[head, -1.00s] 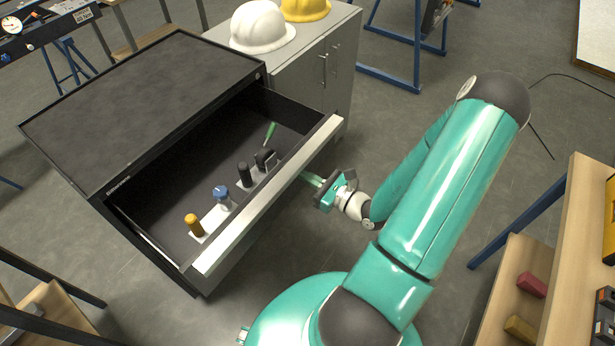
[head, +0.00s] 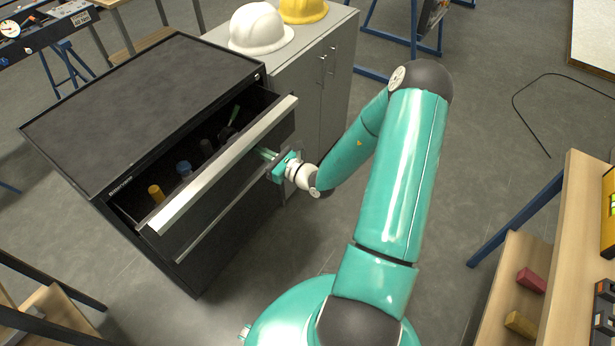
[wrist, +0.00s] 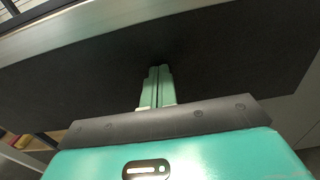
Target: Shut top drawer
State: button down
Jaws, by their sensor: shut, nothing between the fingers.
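The top drawer (head: 228,171) of the dark cabinet (head: 140,100) is partly open, with a silver strip along its front's upper edge. Inside it are an orange-capped item (head: 156,194), a blue-capped item (head: 184,169) and dark items, partly hidden by the drawer front. My gripper (head: 266,154) is shut and empty at the drawer front, toward its right part. In the wrist view the closed fingers (wrist: 157,84) point at the dark front panel (wrist: 220,65), below the silver strip (wrist: 90,28). The fingertips look touching or very close to the panel.
A grey cupboard (head: 318,90) stands right of the cabinet, with a white helmet (head: 260,28) and a yellow helmet (head: 303,9) on top. A wooden shelf (head: 560,270) with blocks is at the right. The floor (head: 480,130) between is clear.

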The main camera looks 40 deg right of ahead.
aim_at(230, 135)
jog(key=x, duration=1.3)
jog(key=shift+w, duration=0.15)
jog(key=shift+w+a+r, duration=0.15)
